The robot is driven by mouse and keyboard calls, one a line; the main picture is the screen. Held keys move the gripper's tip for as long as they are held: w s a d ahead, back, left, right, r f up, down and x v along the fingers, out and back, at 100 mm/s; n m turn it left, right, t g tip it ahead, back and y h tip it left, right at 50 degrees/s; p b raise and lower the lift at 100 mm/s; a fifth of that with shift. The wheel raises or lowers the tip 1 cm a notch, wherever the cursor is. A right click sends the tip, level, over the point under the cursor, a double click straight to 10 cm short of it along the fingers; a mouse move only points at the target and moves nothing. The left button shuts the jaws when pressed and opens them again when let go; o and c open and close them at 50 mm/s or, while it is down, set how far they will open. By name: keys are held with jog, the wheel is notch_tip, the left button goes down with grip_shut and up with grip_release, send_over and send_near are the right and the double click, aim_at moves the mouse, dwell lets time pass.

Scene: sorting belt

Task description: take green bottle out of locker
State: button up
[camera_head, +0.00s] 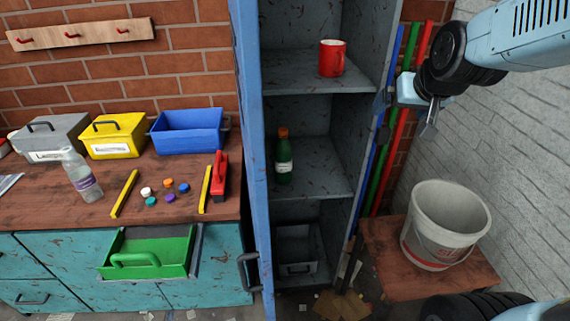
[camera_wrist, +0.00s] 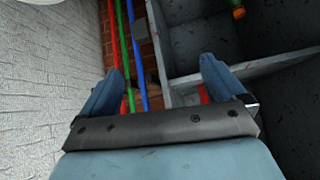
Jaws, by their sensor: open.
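The green bottle (camera_head: 284,158) with an orange cap stands upright on the middle shelf of the open locker (camera_head: 303,79). In the wrist view only a small part of the bottle (camera_wrist: 238,12) shows at the top edge, right of centre. My gripper (camera_head: 430,118) is at the right of the head view, outside the locker and to the right of its side wall, apart from the bottle. In the wrist view its two fingers (camera_wrist: 160,85) are spread wide with nothing held between them.
A red mug (camera_head: 332,58) stands on the shelf above the bottle. A grey bin (camera_head: 296,251) sits in the bottom compartment. The blue locker door (camera_head: 252,150) stands open at left. Coloured poles (camera_head: 393,130) lean right of the locker. A white bucket (camera_head: 445,225) stands at right.

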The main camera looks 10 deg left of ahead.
jog(key=w+a+f+t+y, duration=0.1)
jog(key=w+a+f+t, duration=0.1)
jog(key=w+a+f, duration=0.45)
jog(key=t+y, duration=0.1)
jog(key=t, duration=0.3)
send_near(285, 157)
jog(key=w+d+r, duration=0.3)
jog(key=w+r, duration=0.2)
jog(key=w, duration=0.1)
jog(key=s+a+f+n+t, duration=0.1)
jog(key=s+a+f+t, duration=0.2)
jog(key=s+f, duration=0.3)
jog(key=shift+y, duration=0.3)
jog(key=x, duration=0.3)
jog(key=f+x, duration=0.1)
jog(key=x, duration=0.5)
jog(key=shift+w+a+f, duration=0.15)
jog(key=shift+f, duration=0.05)
jog(key=shift+f+x, duration=0.2)
jog(key=shift+x, duration=2.45)
jog(key=shift+a, duration=0.15)
jog(key=shift+c, duration=0.4)
jog(key=c, duration=1.6)
